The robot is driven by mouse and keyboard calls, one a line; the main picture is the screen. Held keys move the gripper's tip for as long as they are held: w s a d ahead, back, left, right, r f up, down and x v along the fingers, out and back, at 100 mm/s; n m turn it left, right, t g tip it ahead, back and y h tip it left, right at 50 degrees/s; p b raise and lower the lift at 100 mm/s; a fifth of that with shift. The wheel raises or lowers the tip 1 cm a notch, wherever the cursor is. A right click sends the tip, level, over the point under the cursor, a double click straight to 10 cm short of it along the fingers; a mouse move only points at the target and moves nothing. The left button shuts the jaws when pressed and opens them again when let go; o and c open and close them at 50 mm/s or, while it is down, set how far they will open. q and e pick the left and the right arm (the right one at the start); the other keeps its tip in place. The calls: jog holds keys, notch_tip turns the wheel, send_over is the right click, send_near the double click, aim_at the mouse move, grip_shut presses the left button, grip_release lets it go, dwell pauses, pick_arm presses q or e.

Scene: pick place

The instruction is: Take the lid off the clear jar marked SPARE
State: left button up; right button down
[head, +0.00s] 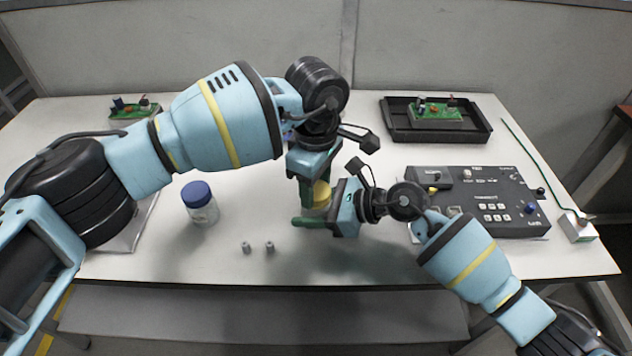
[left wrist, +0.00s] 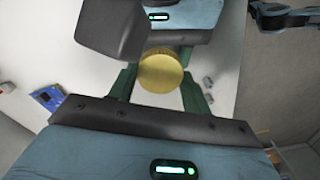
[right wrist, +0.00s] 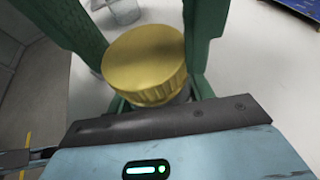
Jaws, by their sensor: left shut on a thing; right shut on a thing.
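A jar with a ribbed gold lid stands between my two grippers near the table's middle. The lid (head: 322,192) shows in the head view, the left wrist view (left wrist: 160,73) and the right wrist view (right wrist: 145,62). My left gripper (head: 311,192) comes down from above, its green fingers on both sides of the lid, shut on it. My right gripper (head: 308,221) reaches in from the right, low down, and is shut on the jar body below the lid. Fingers hide most of the body, and no marking is readable. The lid appears level and seated on the jar.
A clear jar with a blue lid (head: 199,203) stands to the left. Two small metal pieces (head: 257,247) lie in front. A dark control panel (head: 480,203) and a black tray (head: 434,121) with a circuit board are at the right.

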aim_at(316, 189)
pick_arm(q)
jog(key=n, duration=1)
jog(key=shift+r, duration=0.2)
jog(key=shift+r, duration=0.95)
jog(key=shift+r, duration=2)
pick_arm(e)
jog(key=c, duration=0.5)
grip_release()
